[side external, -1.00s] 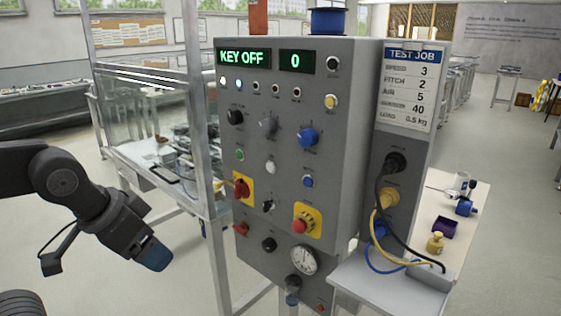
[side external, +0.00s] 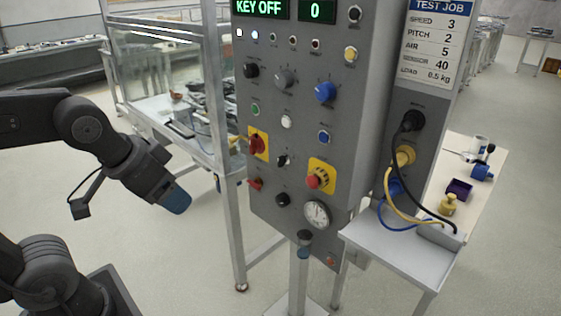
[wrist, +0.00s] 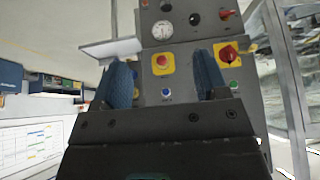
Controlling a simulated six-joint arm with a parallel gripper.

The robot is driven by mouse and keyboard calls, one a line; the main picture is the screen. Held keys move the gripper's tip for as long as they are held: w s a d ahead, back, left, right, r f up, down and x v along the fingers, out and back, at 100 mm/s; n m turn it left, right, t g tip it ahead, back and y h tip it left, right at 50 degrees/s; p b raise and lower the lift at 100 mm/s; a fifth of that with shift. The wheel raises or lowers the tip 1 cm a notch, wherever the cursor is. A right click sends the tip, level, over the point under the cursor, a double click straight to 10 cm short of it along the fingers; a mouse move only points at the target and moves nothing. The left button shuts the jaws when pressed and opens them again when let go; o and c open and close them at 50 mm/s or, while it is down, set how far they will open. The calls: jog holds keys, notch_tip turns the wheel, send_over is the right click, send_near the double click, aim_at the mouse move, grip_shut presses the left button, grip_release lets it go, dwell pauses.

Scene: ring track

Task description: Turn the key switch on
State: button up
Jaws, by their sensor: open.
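The control panel (side external: 300,120) is a grey upright box with a green display (side external: 260,8) reading KEY OFF. A small black switch (side external: 282,160), which looks like the key switch, sits between the red rotary switch (side external: 257,144) on yellow and the red emergency stop (side external: 315,180). Its exact position is too small to tell. My gripper (side external: 177,200) is left of the panel, apart from it, with blue fingers. In the wrist view, my gripper (wrist: 162,75) is open and empty, and the panel appears upside down beyond the fingers.
A grey shelf (side external: 400,245) with cables stands at the panel's right. A metal frame post (side external: 222,130) rises at its left edge. Other knobs and a gauge (side external: 317,214) crowd the panel face. The space between my gripper and the panel is clear.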

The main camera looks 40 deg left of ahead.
jog(key=w+a+f+t, duration=0.1)
jog(key=w+a+f, duration=0.1)
jog(key=w, duration=0.3)
jog(key=w+a+f+t+y, duration=0.1)
jog(key=w+t, duration=0.1)
jog(key=w, duration=0.4)
jog(key=w+a+f+t, duration=0.2)
jog(key=w, duration=0.3)
jog(key=shift+w+a+f, duration=0.25)
jog(key=shift+a+f, duration=0.1)
jog(key=c, duration=0.6)
jog(key=shift+o, duration=0.2)
jog(key=t+h, duration=0.1)
jog(key=t, duration=0.6)
send_near(279, 157)
jog(key=w, duration=1)
jog(key=shift+f, duration=0.3)
jog(key=shift+s, duration=0.1)
jog(key=c, duration=0.6)
